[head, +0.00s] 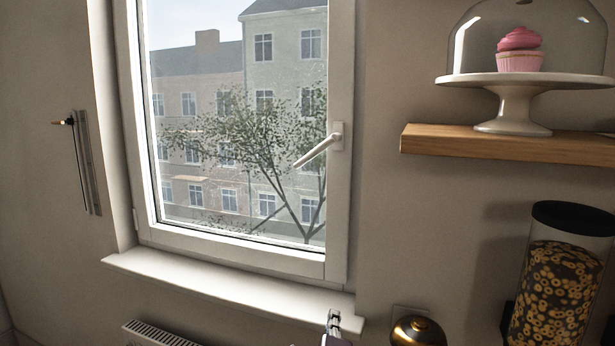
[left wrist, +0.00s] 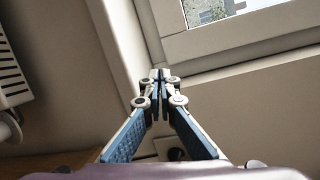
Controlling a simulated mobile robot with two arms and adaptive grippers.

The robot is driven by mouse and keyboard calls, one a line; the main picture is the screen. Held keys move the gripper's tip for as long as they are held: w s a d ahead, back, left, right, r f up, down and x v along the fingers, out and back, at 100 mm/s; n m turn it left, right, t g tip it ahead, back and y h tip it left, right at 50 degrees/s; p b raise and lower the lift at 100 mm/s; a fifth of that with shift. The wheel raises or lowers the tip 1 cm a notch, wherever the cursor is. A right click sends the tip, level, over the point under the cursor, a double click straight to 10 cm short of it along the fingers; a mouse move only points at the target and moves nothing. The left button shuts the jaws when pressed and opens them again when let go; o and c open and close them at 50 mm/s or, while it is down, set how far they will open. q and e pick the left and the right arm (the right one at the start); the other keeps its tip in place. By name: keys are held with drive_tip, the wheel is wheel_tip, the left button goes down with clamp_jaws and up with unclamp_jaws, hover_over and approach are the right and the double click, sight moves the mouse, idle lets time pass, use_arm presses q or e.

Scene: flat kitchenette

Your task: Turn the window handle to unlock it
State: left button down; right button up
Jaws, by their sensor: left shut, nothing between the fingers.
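The white window handle (head: 318,150) is on the right side of the window frame (head: 338,220) in the head view. Its lever slants down and to the left across the glass. My left gripper (head: 333,318) shows at the bottom edge of the head view, below the handle and in front of the sill's right end, apart from the handle. In the left wrist view the left gripper (left wrist: 161,76) is shut and empty, with the window's lower corner beyond it. The handle is not in the left wrist view. My right gripper is in neither view.
The white sill (head: 230,290) juts out under the window, above a radiator (head: 155,335). To the right are a wooden shelf (head: 500,146) with a cake stand (head: 513,100), a cereal dispenser (head: 557,285) and a brass dome (head: 418,332). The wall between window and shelf is clear.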

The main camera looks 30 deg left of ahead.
use_arm(q)
wheel_tip(320, 180, up, 10)
drive_tip(key=w+a+m+t+y, duration=0.1)
drive_tip(key=m+t+y, duration=0.3)
drive_tip(key=m+y, duration=0.1)
drive_tip(key=y, duration=0.1)
approach(320, 151)
wheel_tip(320, 151, down, 7)
drive_tip(key=s+d, duration=0.2)
drive_tip(key=s, duration=0.1)
drive_tip(key=s+a+r+p+x, duration=0.1)
drive_tip(key=p+x, duration=0.3)
drive_tip(key=x, duration=0.9)
drive_tip(key=shift+s+p, duration=0.15)
drive_tip(key=shift+p, duration=0.15)
drive_tip(key=shift+a, duration=0.1)
